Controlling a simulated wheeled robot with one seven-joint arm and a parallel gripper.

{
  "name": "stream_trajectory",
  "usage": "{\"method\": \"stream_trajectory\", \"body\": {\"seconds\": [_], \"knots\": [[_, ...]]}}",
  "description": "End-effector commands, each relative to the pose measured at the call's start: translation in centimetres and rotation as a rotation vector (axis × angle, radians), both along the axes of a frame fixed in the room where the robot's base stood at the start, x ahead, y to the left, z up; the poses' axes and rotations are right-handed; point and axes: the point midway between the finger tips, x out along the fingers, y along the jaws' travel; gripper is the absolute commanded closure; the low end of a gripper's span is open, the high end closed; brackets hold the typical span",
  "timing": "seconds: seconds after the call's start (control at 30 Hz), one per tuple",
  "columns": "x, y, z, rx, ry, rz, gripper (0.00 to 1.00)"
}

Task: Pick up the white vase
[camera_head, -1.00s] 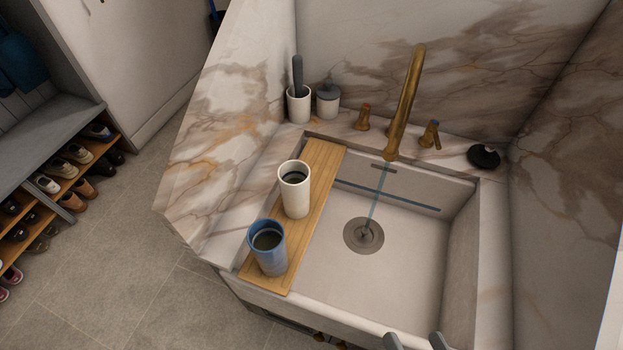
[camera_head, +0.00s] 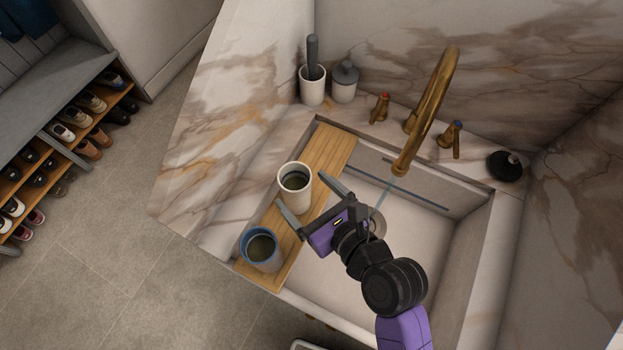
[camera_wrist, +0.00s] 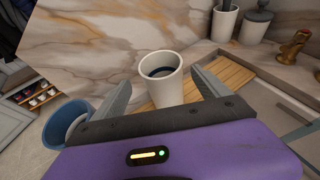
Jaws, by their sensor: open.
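The white vase (camera_head: 295,188) is a tall cup-like vessel with a dark inside. It stands upright on a wooden board (camera_head: 325,150) across the left side of the sink. My gripper (camera_head: 304,198) is open, with one finger on each side of the vase in the head view, and it holds nothing. In the wrist view the white vase (camera_wrist: 161,78) shows just beyond and between the spread fingers (camera_wrist: 160,88). Its lower part is partly hidden by my gripper there. I cannot tell whether a finger touches it.
A blue vase (camera_head: 262,250) stands on the board's near end, close to my left finger. Beyond the sink (camera_head: 465,250) are a brass faucet (camera_head: 430,105), a white holder (camera_head: 312,88), a lidded jar (camera_head: 344,83) and a black round item (camera_head: 504,165). Water runs from the faucet.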

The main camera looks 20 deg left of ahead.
Motion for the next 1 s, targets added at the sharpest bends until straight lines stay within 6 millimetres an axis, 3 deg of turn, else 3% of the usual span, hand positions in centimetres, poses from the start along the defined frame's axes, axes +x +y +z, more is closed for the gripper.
{"method": "stream_trajectory", "body": {"seconds": [0.7, 1.0], "knots": [[4.2, 5.8, -2.7, 0.015, 0.018, 0.000, 0.14], [4.4, 6.0, -2.9, 0.015, 0.017, -0.001, 0.16]]}}
